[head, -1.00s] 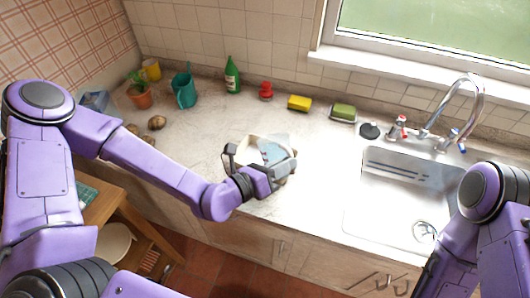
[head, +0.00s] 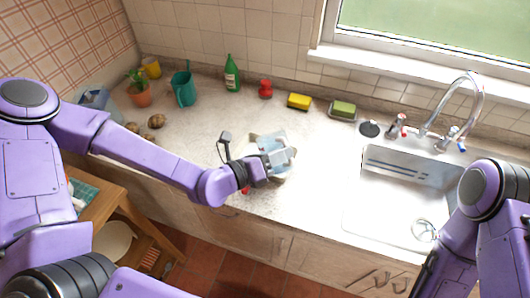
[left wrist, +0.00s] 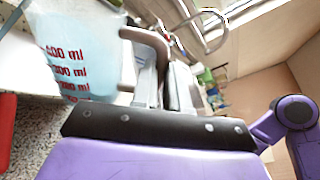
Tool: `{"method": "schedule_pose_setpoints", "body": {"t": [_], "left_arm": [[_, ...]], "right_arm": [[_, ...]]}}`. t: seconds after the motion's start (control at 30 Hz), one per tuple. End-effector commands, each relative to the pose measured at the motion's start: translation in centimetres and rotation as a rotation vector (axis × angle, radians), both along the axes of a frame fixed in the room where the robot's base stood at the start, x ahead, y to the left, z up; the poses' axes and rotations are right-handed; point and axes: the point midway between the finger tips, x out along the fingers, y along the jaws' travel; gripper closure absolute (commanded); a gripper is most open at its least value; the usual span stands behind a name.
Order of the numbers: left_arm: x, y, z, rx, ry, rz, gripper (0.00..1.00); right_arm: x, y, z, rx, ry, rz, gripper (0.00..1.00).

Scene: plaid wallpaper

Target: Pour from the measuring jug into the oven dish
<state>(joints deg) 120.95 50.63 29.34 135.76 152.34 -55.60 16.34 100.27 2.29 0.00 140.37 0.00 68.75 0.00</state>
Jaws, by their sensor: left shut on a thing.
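My left gripper (head: 276,157) is shut on the measuring jug (head: 266,162), near the front edge of the worktop. The jug is clear and bluish, with red ml marks that show in the left wrist view (left wrist: 75,60). The jug appears tilted; how far is hard to tell. A pale rim (head: 262,134) shows behind the jug and gripper, probably of the oven dish, which is mostly hidden. I cannot tell how much liquid is in the jug or whether any is in the dish. My right gripper is out of view.
The sink (head: 400,185) with its tap (head: 470,95) is to the right. A green bottle (head: 231,76), teal jug (head: 183,92), red object (head: 265,89), yellow sponge (head: 299,102) and green sponge (head: 343,109) stand along the back. The worktop (head: 205,140) left of the gripper is mostly clear.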

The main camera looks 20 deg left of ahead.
Motion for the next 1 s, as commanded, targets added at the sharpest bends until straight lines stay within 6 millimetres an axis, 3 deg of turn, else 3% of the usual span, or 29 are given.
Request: {"method": "schedule_pose_setpoints", "body": {"t": [1.0], "left_arm": [[0.27,0.21,0.30,-0.025,0.023,-0.001,1.00]], "right_arm": [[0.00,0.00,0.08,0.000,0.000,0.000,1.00]]}}
